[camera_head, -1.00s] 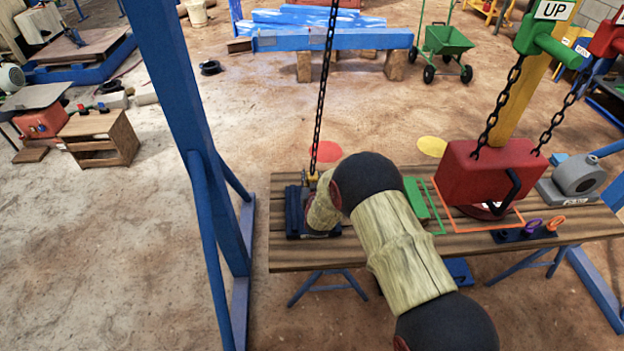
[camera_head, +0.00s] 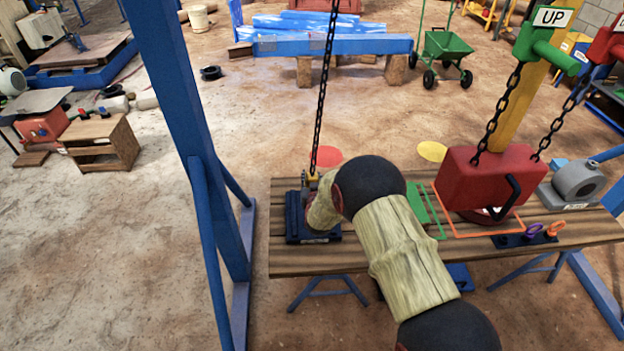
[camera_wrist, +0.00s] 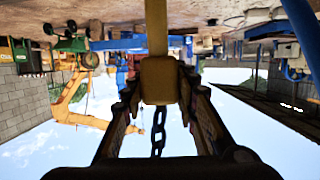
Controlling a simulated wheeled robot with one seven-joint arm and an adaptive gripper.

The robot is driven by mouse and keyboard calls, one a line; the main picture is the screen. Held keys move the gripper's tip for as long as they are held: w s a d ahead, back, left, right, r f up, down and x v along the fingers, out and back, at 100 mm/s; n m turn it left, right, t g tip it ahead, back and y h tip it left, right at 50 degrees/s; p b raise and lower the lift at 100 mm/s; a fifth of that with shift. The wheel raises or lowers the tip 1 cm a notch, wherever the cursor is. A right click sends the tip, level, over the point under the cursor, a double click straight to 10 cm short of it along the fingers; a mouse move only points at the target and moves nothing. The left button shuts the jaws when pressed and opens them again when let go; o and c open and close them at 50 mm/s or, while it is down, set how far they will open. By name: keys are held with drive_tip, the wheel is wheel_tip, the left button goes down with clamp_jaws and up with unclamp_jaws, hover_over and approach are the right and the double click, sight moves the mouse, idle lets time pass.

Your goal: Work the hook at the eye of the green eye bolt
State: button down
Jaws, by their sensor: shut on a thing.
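A yellow hook block (camera_wrist: 159,82) sits between the two fingers of my gripper (camera_wrist: 160,92) in the wrist view, and my gripper is shut on it. A dark chain (camera_wrist: 158,132) runs from it, and a yellow shank (camera_wrist: 156,28) extends from its other side. In the head view the chain (camera_head: 321,95) hangs down to the yellow hook block (camera_head: 312,181) above a dark blue fixture (camera_head: 294,222) at the table's left end. I cannot make out the green eye bolt or the hook's tip in either view.
The wooden table (camera_head: 350,262) also bears a green plate (camera_head: 417,207), a red block (camera_head: 487,180) on two chains, a grey housing (camera_head: 577,181) and a tool holder (camera_head: 523,238). A blue post (camera_head: 185,110) stands left of the table.

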drive_tip(key=c, duration=1.7)
unclamp_jaws()
drive_tip(key=shift+w+r, duration=0.1)
drive_tip(key=shift+r, duration=0.2)
drive_tip(key=o, duration=0.4)
drive_tip(key=shift+f, duration=0.15)
drive_tip(key=v, duration=1.2)
